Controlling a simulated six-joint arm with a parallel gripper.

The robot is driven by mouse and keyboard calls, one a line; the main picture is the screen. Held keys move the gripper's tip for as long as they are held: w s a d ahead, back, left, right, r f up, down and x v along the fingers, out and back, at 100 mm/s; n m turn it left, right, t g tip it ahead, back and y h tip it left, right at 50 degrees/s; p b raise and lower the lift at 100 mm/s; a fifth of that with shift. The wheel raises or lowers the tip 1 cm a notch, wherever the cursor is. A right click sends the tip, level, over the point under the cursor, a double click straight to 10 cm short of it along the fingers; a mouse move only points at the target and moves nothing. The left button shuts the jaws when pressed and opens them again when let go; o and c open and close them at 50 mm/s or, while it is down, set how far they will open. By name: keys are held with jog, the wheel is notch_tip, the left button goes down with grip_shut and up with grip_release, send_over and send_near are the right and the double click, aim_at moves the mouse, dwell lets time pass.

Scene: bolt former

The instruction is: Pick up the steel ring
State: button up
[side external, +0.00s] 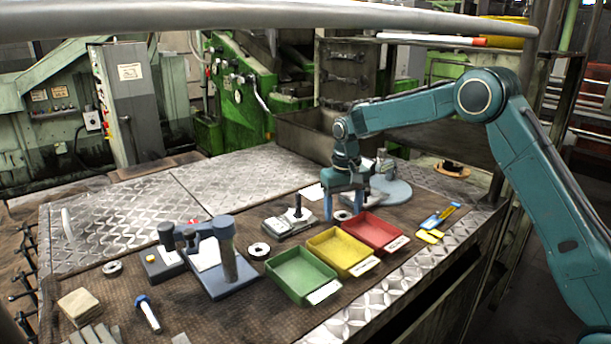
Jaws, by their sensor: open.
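A small steel ring (342,215) lies flat on the brown mat, just behind the red tray. My gripper (343,206) points straight down over it, its two blue fingers apart on either side of the ring. The gripper is open, and nothing is seen held in it. From this view I cannot tell whether the fingers touch the ring or how far above the mat they are. Two similar rings lie elsewhere: one (259,250) beside the green tray and one (112,268) at the left.
Red (376,233), yellow (343,251) and green (301,275) trays stand in a row in front of my gripper. A grey-blue press-like fixture (221,272) stands left. A grey block with a dark post (290,226) sits near my gripper. A round grey-blue base (394,191) is behind right.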

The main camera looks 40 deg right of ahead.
jog(key=shift+f, duration=0.4)
jog(key=c, duration=1.2)
jog(key=shift+r, duration=0.15)
notch_tip(320, 180, up, 20)
jog(key=shift+f, duration=0.15)
jog(key=shift+f, duration=0.1)
dwell(0.6)
